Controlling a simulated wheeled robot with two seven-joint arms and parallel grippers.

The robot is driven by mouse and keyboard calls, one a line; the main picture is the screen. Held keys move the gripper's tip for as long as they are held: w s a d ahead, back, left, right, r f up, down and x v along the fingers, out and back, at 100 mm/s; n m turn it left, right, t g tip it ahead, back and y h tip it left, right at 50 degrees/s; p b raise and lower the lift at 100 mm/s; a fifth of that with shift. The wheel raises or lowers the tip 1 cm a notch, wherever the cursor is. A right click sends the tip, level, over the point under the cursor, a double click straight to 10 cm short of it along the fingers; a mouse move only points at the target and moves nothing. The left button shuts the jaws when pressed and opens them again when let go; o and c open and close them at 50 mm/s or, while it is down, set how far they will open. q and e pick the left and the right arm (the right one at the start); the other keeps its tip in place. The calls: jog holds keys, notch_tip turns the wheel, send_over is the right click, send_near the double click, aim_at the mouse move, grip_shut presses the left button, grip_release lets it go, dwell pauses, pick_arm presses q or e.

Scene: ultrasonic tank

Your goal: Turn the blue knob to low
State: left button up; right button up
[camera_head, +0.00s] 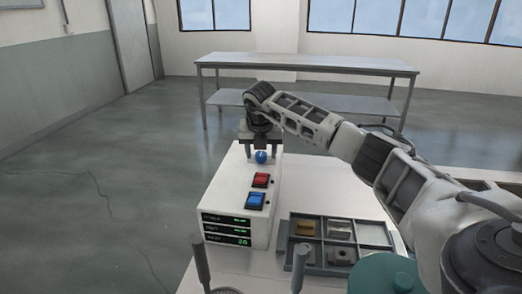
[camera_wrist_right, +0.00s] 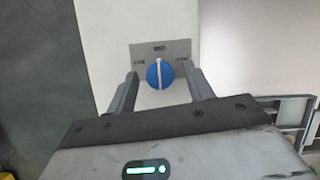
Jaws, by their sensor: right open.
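The blue knob (camera_head: 261,156) is on the top of a white control box (camera_head: 229,193). In the right wrist view the blue knob (camera_wrist_right: 159,74) has a white pointer line that stands about upright, toward the top label of a grey plate (camera_wrist_right: 180,48). Smaller labels sit to its left and right; the lettering is blurred. My right gripper (camera_head: 261,149) is over the knob, open, with one finger on each side and a gap between each finger and the knob. I cannot tell the exact height of the fingertips. My left gripper is not in view.
A red switch (camera_head: 261,180) and a blue switch (camera_head: 255,201) sit on the box in front of the knob, above green displays (camera_head: 227,229). A divided tray (camera_head: 372,258) with small metal parts is to the right. A long metal table (camera_head: 305,64) stands behind, with open floor to the left.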

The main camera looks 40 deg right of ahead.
jog(key=c, duration=1)
jog(key=shift+o, duration=0.2)
jog(key=shift+n, duration=0.3)
jog(key=n+y, duration=0.1)
jog(key=n, duration=0.1)
jog(key=n+t+y, duration=0.1)
jog(key=n, duration=0.2)
jog(key=shift+d+r, duration=0.1)
jog(key=shift+d, duration=0.1)
jog(key=n+y+p, duration=0.1)
jog(key=n+y, duration=0.1)
jog(key=n, duration=0.4)
jog(key=shift+d, duration=0.15)
jog(key=shift+n+y, duration=0.3)
jog(key=o, duration=1)
jog(key=shift+c, duration=0.2)
